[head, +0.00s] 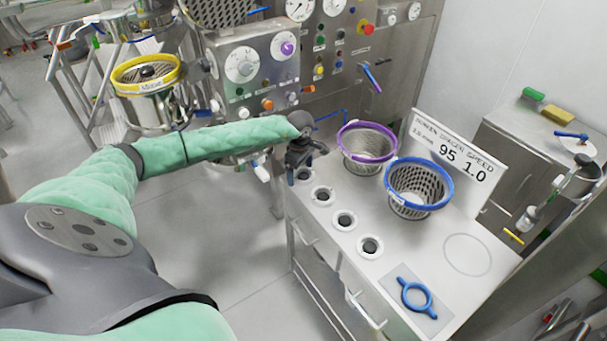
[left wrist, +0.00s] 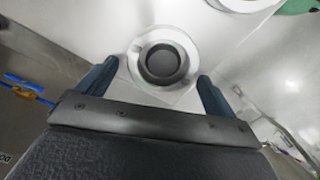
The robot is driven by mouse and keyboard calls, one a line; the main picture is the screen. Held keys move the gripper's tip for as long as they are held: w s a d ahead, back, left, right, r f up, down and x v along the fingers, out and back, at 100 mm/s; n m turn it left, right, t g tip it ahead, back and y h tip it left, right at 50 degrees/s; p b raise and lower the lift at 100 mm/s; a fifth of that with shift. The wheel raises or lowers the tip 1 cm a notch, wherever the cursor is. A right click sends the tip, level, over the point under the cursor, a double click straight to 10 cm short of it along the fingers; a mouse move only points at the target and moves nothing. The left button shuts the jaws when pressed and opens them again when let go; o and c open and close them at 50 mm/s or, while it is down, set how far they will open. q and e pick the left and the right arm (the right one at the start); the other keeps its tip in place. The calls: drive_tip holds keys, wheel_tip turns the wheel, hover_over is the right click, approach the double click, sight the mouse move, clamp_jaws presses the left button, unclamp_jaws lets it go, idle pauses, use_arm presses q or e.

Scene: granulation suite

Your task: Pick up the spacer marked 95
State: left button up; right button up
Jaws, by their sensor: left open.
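Small grey spacers in white round holders stand in a row along the table's left side: one under my left gripper (head: 302,174), then a second (head: 322,195), a third (head: 344,219) and a nearest one (head: 370,246). I cannot read a marking on any of them, so I cannot tell which is 95. My left gripper (head: 303,153) is open above the farthest spacer. In the left wrist view that dark round spacer (left wrist: 163,63) lies ahead between the open fingers (left wrist: 157,72), with no visible contact. My right gripper is out of view.
A sign (head: 455,165) on the table (head: 420,245) reads 95 and 1.0. A purple-rimmed basket (head: 367,152) and a blue-rimmed basket (head: 418,190) stand right of the row. A blue ring tool (head: 416,295) lies at the near end. A control cabinet (head: 255,70) rises behind.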

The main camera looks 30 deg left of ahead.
use_arm(q)
drive_tip(key=c, duration=1)
drive_tip(key=shift+c, duration=0.7)
drive_tip(key=shift+r, duration=0.15)
